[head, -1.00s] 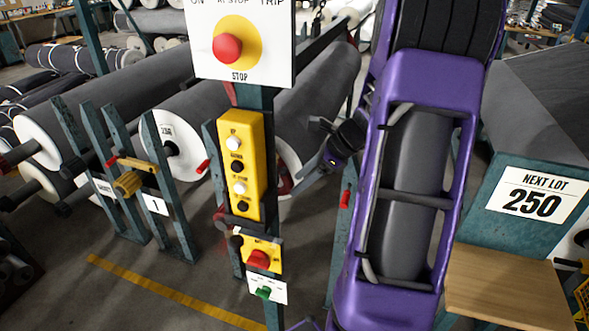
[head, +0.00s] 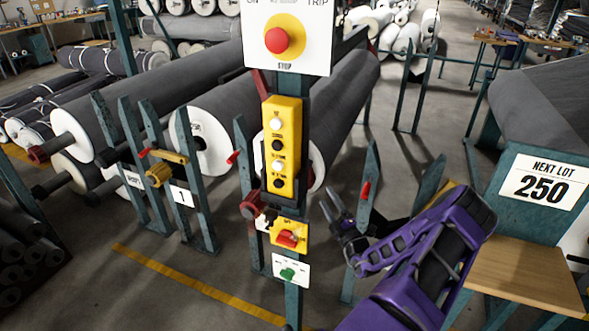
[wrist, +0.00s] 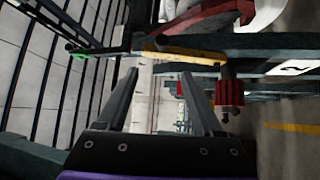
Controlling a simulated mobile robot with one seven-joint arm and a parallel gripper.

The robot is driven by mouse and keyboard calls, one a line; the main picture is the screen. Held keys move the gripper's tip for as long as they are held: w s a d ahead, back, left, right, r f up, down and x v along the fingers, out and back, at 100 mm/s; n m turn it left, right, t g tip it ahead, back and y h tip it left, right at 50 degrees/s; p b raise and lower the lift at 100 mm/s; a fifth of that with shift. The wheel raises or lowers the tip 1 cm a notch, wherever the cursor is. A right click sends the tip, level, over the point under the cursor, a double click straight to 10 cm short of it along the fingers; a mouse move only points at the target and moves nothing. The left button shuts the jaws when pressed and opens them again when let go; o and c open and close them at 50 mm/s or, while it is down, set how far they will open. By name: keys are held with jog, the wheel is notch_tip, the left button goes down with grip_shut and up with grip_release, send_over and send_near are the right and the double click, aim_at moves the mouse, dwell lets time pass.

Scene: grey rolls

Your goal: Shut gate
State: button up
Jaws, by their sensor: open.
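Teal upright slats stand in front of the grey rolls; I cannot tell which of them make up the gate or whether it is open. The left set (head: 130,165) carries a yellow fitting (head: 160,173) and a plate marked 1 (head: 182,197). Another slat (head: 367,212) with a red grip stands just right of my gripper (head: 338,204). My gripper is open and empty, right of the control post. A red ribbed knob (wrist: 229,92) is beyond the right finger.
The control post in front bears a red stop button (head: 276,40), a yellow button box (head: 281,150) and a red switch (head: 287,238). A wooden shelf (head: 520,272) and NEXT LOT 250 sign (head: 540,188) stand right. Floor at lower left is clear around a yellow line (head: 190,283).

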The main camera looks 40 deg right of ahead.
jog(key=shift+m+h, duration=0.4)
jog(key=shift+m, duration=0.1)
jog(key=x, duration=0.5)
jog(key=b+x, duration=0.1)
jog(key=x, duration=0.5)
jog(key=f+x, duration=0.1)
jog(key=x, duration=0.5)
jog(key=shift+d+b, duration=0.2)
jog(key=shift+b, duration=0.15)
grip_shut()
jog(key=shift+r, duration=0.1)
